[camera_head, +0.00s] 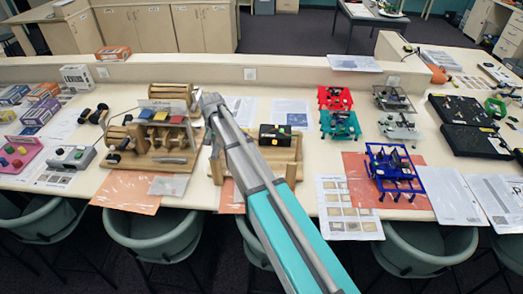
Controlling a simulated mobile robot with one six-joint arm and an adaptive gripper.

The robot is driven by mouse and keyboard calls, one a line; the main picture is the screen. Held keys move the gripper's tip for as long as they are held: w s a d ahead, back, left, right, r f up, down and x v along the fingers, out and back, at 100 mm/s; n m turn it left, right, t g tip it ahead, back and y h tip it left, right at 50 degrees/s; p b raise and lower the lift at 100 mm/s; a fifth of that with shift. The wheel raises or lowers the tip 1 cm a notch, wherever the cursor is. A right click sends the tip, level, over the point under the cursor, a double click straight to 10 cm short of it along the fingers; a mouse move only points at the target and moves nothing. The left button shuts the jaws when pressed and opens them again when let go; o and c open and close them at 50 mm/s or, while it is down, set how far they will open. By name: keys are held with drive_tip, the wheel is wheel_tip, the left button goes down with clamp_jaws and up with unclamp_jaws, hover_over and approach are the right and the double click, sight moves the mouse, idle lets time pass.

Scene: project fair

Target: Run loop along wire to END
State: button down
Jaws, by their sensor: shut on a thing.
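My arm (263,190) reaches from the bottom edge up and left to the middle of the counter, and its grey end shows beside a wooden stand. I cannot make out my gripper's fingers; they seem hidden behind the arm. A wooden stand (292,172) with a black box (275,134) on it, bearing a small yellow spot, is partly covered by my arm. I cannot make out the wire, the loop or the END mark in this view.
A larger wooden device (160,161) with rollers and coloured blocks stands left of my arm. A blue frame (393,172), a red frame (334,97) and a teal frame (340,124) stand to the right. Black cases (474,142) lie far right. Chairs line the front edge.

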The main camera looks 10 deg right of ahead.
drive_tip(key=shift+c, duration=2.1)
unclamp_jaws()
drive_tip(key=shift+o, duration=0.7)
drive_tip(key=shift+r, duration=0.15)
drive_tip(key=shift+r+p, duration=3.85)
drive_tip(key=shift+p, duration=0.2)
